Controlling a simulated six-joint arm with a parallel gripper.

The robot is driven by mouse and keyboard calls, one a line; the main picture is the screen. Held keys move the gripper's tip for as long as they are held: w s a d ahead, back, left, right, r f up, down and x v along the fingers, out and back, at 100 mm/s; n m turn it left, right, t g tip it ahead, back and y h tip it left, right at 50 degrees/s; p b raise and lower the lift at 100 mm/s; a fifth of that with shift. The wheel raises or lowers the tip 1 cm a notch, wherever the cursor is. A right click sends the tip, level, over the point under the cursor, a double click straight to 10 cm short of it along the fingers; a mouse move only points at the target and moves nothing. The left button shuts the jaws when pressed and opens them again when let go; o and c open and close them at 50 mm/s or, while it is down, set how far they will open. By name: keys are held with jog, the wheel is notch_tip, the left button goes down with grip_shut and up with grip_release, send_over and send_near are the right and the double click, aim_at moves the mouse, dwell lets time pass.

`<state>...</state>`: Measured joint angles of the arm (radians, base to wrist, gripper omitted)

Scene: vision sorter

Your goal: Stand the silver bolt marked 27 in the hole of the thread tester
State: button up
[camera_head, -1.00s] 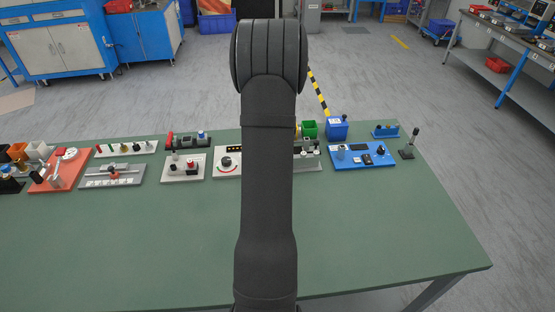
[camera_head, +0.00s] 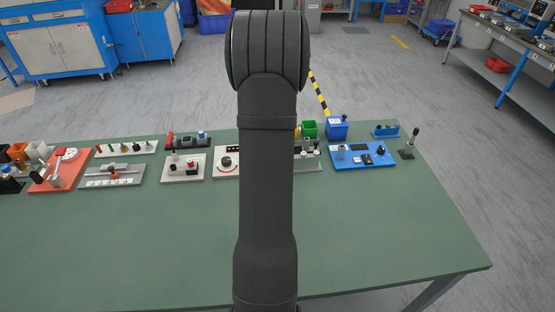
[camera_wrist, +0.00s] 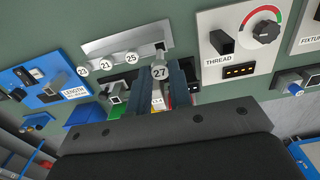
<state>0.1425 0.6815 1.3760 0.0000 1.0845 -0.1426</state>
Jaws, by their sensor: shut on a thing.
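In the wrist view my gripper (camera_wrist: 174,82) is shut on the silver bolt marked 27 (camera_wrist: 160,73). Its round number tag faces the camera and looks larger than the other tags. Its shank points toward the right end of the grey rack (camera_wrist: 100,50); I cannot tell whether its tip is clear of the rack. The thread tester (camera_wrist: 208,72), a pale plate labelled THREAD, lies to the right with a black block (camera_wrist: 222,42) and a dial. I cannot make out its hole. In the head view the tester (camera_head: 220,173) is partly covered by my arm, which hides my gripper.
Bolts tagged 23 (camera_wrist: 83,71), 21 (camera_wrist: 106,64) and 25 (camera_wrist: 131,58) stand in the rack. The blue LENGTH board (camera_wrist: 45,92) lies left of it in the wrist view. Other fixtures line the table's far edge; the near green table (camera_head: 130,245) is clear.

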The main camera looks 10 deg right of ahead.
jog(key=shift+r, duration=0.25)
jog(key=w+a+r, duration=0.2)
jog(key=a+r, duration=0.4)
jog(key=a, duration=0.4)
jog(key=shift+d+f, duration=0.1)
jog(key=shift+f, duration=2.8)
jog(key=shift+f, duration=1.8)
jog(key=o, duration=1.3)
jog(key=shift+o, duration=0.2)
